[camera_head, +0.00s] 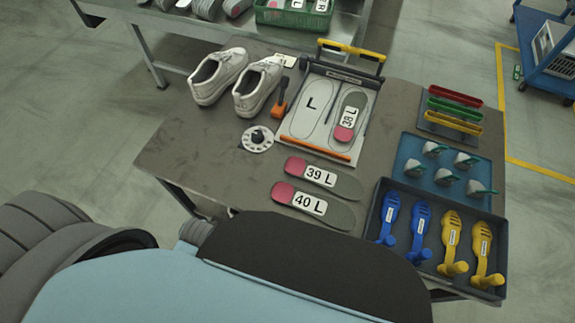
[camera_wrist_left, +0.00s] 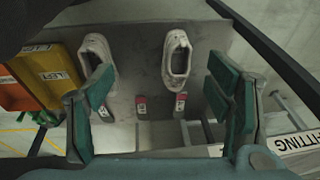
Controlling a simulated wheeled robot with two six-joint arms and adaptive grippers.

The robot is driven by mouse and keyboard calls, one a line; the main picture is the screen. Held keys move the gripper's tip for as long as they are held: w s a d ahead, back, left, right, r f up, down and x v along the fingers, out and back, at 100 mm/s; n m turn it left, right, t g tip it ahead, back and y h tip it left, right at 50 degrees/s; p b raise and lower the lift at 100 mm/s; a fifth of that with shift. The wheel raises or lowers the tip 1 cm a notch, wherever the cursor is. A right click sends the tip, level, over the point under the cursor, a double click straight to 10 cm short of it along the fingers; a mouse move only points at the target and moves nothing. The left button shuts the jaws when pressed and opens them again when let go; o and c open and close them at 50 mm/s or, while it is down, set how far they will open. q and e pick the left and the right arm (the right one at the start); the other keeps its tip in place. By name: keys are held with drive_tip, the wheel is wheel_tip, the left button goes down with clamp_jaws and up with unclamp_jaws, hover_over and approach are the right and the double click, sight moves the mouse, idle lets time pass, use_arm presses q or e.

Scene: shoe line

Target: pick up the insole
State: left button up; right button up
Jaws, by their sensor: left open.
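Two grey insoles with pink heels and white labels, 39 L (camera_head: 320,176) and 40 L (camera_head: 312,205), lie on the bare table in front of the fitting board (camera_head: 307,98). A third insole, 38 L (camera_head: 349,117), lies on the board's right side; the outline marked L beside it is empty. My left gripper (camera_wrist_left: 160,90) shows only in the left wrist view, open, with green fingers wide apart. My right gripper is not in view.
White shoes (camera_head: 219,76), an orange-based tool (camera_head: 280,105) and a dial (camera_head: 257,139) are left of the board. At right are coloured trays (camera_head: 452,108), a blue tray (camera_head: 412,148) and a dark tray (camera_head: 377,213) of blue and yellow tools. The table's left part (camera_head: 183,148) is clear.

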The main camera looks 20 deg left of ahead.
use_arm(q)
drive_tip(key=w+v, duration=0.1)
drive_tip(key=v, duration=0.4)
drive_tip(key=m+g+p, duration=0.1)
drive_tip(key=m+p, duration=0.1)
drive_tip(key=m, duration=0.7)
approach(295, 166)
drive_tip(key=shift+h, duration=0.3)
drive_tip(key=s+a+f, duration=0.1)
drive_tip(key=s+a, duration=0.1)
drive_tip(key=s+a+f, duration=0.1)
drive_tip(key=s+a, duration=0.1)
drive_tip(key=a, duration=0.1)
drive_tip(key=s+a+f, duration=0.1)
drive_tip(key=s+a, duration=0.2)
drive_tip(key=shift+f, duration=0.3)
drive_tip(key=w+d+r+m+g, duration=0.2)
drive_tip(key=w+d+r+m, duration=0.5)
drive_tip(key=w+r+m, duration=0.15)
wheel_tip(295, 166, down, 13)
drive_tip(key=b, duration=0.4)
drive_tip(key=shift+f, duration=0.25)
drive_tip(key=c, duration=1.2)
